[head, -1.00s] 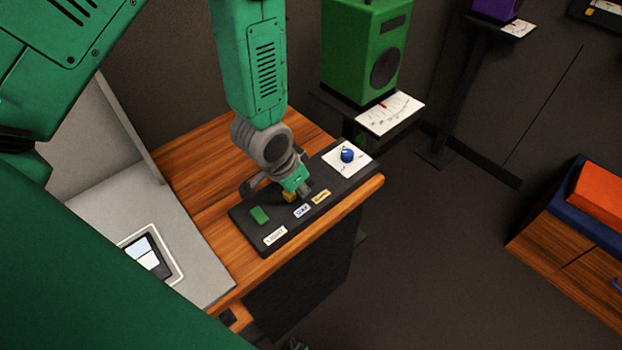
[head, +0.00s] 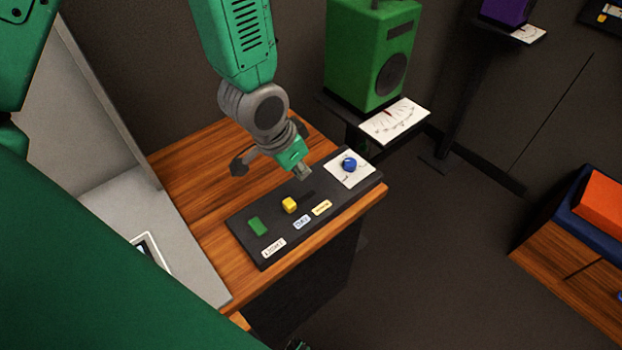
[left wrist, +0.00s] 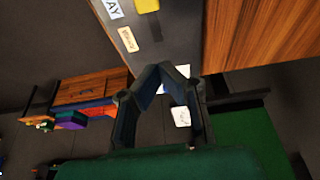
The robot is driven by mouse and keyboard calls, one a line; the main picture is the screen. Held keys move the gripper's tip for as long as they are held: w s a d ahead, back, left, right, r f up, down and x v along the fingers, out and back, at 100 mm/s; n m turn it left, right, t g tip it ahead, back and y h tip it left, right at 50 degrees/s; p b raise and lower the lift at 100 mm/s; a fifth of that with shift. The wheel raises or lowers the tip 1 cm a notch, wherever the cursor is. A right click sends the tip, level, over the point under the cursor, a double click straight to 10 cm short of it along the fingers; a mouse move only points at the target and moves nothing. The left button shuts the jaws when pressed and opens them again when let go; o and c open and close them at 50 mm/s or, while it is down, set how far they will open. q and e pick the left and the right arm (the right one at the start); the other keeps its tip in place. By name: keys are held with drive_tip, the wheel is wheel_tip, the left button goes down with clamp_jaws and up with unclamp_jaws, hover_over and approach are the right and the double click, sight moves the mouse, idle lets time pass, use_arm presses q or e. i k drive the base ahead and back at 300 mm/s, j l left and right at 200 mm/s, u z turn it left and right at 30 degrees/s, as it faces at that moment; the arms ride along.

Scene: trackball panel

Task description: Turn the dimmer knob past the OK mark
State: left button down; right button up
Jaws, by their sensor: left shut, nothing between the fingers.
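The dimmer knob (head: 349,164) is blue and round. It sits on a white marked card (head: 345,178) at the far right end of the dark panel (head: 265,251). The marks are too small to read, so I cannot tell where the OK mark is. My left gripper (head: 303,173) is shut and empty, above the panel, left of the knob and apart from it. In the left wrist view its fingers (left wrist: 176,68) meet at the tips and cover the panel's end. A bit of blue shows between them; I cannot tell whether it is the knob.
The panel also bears a green switch (head: 257,226), a yellow block (head: 289,205) and several small labels. It lies on a wooden table (head: 185,156). A green speaker-like box (head: 370,55) with a white scale card (head: 394,121) stands behind. Grey partitions are at left.

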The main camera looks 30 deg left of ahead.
sight(350, 165)
drive_tip(key=k+l, duration=0.75)
drive_tip(key=k, duration=0.1)
